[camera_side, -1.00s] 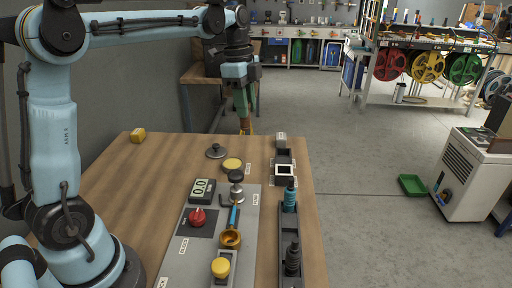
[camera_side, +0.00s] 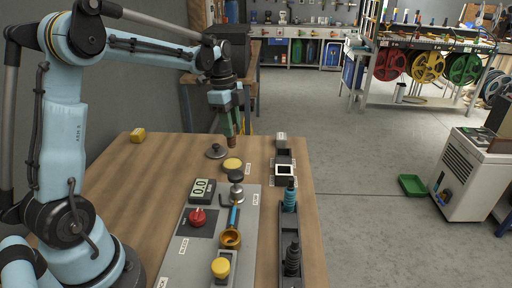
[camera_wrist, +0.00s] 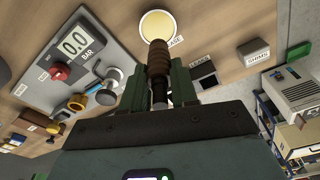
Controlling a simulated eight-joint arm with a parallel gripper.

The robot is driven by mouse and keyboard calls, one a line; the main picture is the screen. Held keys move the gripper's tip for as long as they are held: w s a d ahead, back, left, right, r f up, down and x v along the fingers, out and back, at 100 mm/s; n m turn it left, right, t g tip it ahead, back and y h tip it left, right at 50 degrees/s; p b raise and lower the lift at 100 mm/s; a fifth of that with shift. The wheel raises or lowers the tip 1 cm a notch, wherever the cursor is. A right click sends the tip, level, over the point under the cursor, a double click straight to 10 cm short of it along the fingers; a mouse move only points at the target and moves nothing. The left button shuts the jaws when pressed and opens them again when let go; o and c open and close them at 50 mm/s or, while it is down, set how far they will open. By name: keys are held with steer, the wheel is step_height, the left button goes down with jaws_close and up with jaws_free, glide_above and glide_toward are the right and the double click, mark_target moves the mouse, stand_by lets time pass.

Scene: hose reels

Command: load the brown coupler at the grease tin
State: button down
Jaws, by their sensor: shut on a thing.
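My gripper (camera_side: 229,130) is shut on the brown coupler (camera_side: 232,143), a ribbed brown piece that hangs tip down between the green fingers. In the wrist view the coupler (camera_wrist: 158,64) points at the grease tin (camera_wrist: 157,25), and its tip overlaps the tin's near edge. In the side view the grease tin (camera_side: 232,165), a round tin with a pale yellow top, stands on the wooden table below the coupler. The coupler shows above the tin with a gap between them.
A grey panel (camera_side: 178,262) holds a gauge (camera_side: 201,190), a red knob (camera_side: 197,216) and a lever. To the right are square holders (camera_side: 284,170) and a dark rack with a teal coupler (camera_side: 290,196) and a black one (camera_side: 292,258).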

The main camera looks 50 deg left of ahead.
mark_target(231, 140)
steer(key=shift+f, duration=2.5)
steer(key=shift+f, duration=0.6)
steer(key=shift+r, duration=3.6)
